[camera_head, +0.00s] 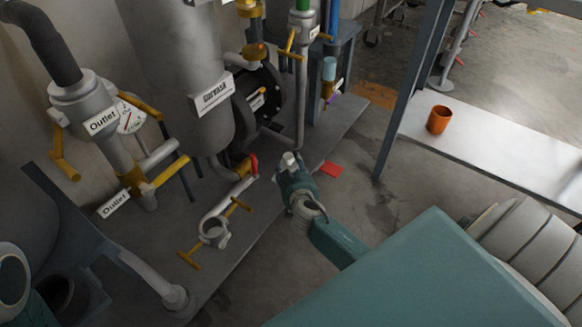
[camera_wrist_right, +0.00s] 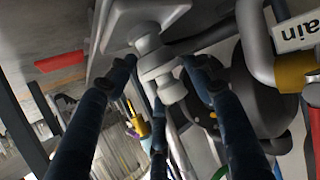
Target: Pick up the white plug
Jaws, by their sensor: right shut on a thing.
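The white plug (camera_head: 289,159) shows as a small pale top at the end of my right gripper (camera_head: 291,172) in the head view. In the right wrist view the plug (camera_wrist_right: 157,65) is a stepped pale cylinder between the dark blue fingers of my right gripper (camera_wrist_right: 160,77). The gripper is shut on it. A pale flat piece lies right behind the plug's wider end in that view; I cannot tell if they touch. My left gripper is not in view.
Left of the gripper are a yellow-handled valve pipe (camera_head: 214,231) with a red lever and a grey vessel (camera_head: 185,75) with pipes. An orange cup (camera_head: 439,119) stands on a white table (camera_head: 500,148) at right. A red patch (camera_head: 331,170) lies on the open floor.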

